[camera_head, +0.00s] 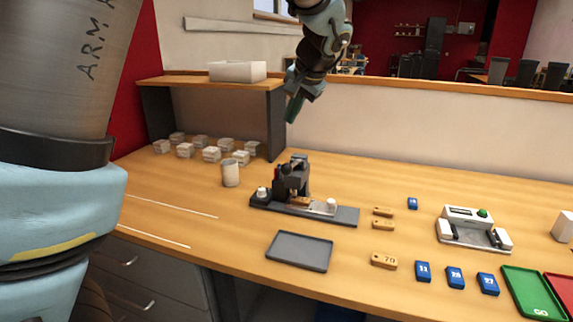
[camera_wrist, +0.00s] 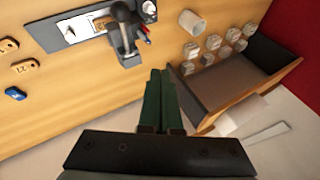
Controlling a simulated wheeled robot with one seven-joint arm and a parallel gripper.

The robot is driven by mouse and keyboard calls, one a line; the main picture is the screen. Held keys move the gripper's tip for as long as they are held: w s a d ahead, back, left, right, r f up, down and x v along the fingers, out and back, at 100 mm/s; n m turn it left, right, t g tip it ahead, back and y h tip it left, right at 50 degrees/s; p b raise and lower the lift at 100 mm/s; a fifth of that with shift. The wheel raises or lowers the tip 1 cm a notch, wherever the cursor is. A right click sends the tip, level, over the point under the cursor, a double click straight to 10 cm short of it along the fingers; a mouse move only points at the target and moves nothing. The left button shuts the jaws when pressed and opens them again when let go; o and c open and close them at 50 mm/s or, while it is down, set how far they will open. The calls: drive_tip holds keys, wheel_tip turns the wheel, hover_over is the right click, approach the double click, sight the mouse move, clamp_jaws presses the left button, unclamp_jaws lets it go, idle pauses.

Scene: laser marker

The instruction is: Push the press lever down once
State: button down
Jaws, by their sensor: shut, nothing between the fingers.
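The press (camera_head: 297,178) stands on a dark grey base plate (camera_head: 345,215) in the middle of the wooden table. Its lever, with a dark round knob (camera_head: 286,170), is raised at the top of the press. In the wrist view the press lever knob (camera_wrist: 121,12) shows near the top, beyond my fingertips. My gripper (camera_head: 292,108) is above and behind the press, apart from it, pointing down. In the wrist view my gripper (camera_wrist: 160,74) has its two green fingers together and empty.
A shelf (camera_head: 210,82) with a white box (camera_head: 238,71) stands at the back left, near several small clear boxes. A white cup (camera_head: 230,173) is left of the press. A grey tray (camera_head: 299,251) lies in front. Several tags and a white device (camera_head: 473,229) are to the right.

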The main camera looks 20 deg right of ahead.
sight(288, 165)
drive_tip(key=shift+s+a+f+b, duration=0.2)
drive_tip(key=shift+s+f+b, duration=0.05)
drive_tip(key=shift+f+b, duration=1)
drive_tip(key=shift+s+a+f+b, duration=0.25)
drive_tip(key=shift+f+b, duration=0.65)
drive_tip(key=shift+f, duration=0.6)
drive_tip(key=shift+s+a+f+b, duration=0.2)
drive_tip(key=shift+s+f+b, duration=0.05)
drive_tip(key=shift+f+b, duration=1)
drive_tip(key=shift+f, duration=0.25)
drive_tip(key=shift+a+f+b, duration=0.1)
drive_tip(key=shift+f+b, duration=0.15)
drive_tip(key=shift+b, duration=0.05)
drive_tip(key=shift+s+a+f+b, duration=0.1)
drive_tip(key=shift+s+f+b, duration=0.05)
drive_tip(key=shift+f+b, duration=0.45)
drive_tip(key=shift+s+a+f+b, duration=0.1)
drive_tip(key=shift+s+f+b, duration=0.05)
drive_tip(key=shift+f+b, duration=0.45)
idle(0.3)
drive_tip(key=shift+w+d+r+p, duration=0.15)
drive_tip(key=shift+r+p, duration=0.5)
drive_tip(key=shift+r, duration=0.2)
drive_tip(key=shift+w+d+r+p, duration=0.1)
drive_tip(key=shift+w+r+p, duration=0.05)
drive_tip(key=shift+r+p, duration=0.55)
drive_tip(key=shift+r, duration=0.1)
